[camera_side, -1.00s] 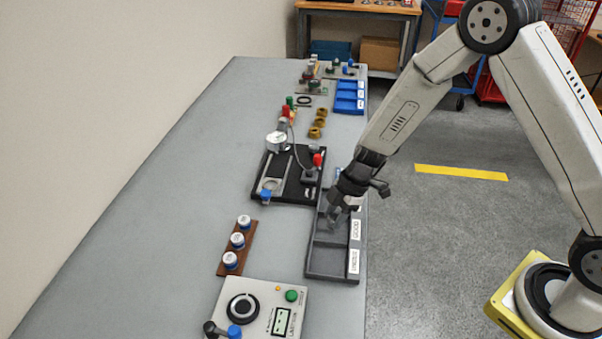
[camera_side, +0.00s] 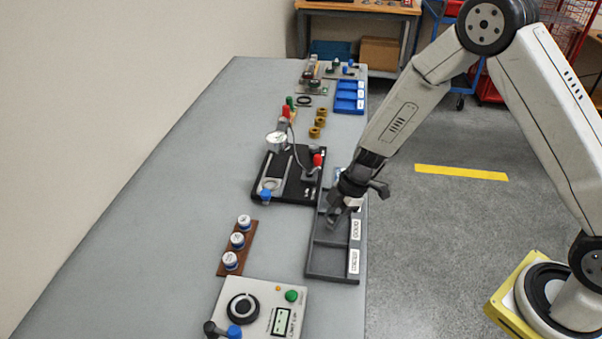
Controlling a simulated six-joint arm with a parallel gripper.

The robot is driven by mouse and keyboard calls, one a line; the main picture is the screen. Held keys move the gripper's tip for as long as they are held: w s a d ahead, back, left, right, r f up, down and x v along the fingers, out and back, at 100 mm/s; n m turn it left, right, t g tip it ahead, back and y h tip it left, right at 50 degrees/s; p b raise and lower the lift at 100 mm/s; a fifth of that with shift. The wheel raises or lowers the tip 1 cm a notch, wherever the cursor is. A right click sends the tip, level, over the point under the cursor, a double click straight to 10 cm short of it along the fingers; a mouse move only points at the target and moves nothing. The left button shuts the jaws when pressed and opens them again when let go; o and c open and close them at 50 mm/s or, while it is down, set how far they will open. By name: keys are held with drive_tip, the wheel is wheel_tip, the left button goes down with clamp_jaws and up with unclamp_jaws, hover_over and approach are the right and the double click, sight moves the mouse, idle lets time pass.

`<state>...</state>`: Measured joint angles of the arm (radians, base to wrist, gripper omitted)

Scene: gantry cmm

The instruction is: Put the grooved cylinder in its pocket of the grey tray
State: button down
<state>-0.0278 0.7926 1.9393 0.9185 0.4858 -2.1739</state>
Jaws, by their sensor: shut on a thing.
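The grey tray (camera_side: 331,278) lies along the right edge of the bench. It has several pockets in a row, with white labels on its right side; one reads GOOD. My gripper (camera_side: 334,222) points down at the tray, over a pocket near the GOOD label. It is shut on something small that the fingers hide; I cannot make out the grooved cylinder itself. I cannot tell whether the held thing touches the pocket floor. The tray's far end is partly covered by my wrist.
A black fixture (camera_side: 278,190) with a dial gauge and red knob stands just left of the tray. A brown rack (camera_side: 225,268) of white-capped pieces and a control box (camera_side: 262,309) are nearer. Blue bins (camera_side: 349,97) and brass rings (camera_side: 318,121) lie farther back. The bench's left side is clear.

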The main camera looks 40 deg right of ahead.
sight(335, 217)
drive_tip(key=shift+f, duration=0.8)
idle(1.2)
unclamp_jaws()
idle(0.4)
drive_tip(key=shift+r, duration=0.1)
drive_tip(key=shift+r, duration=3.45)
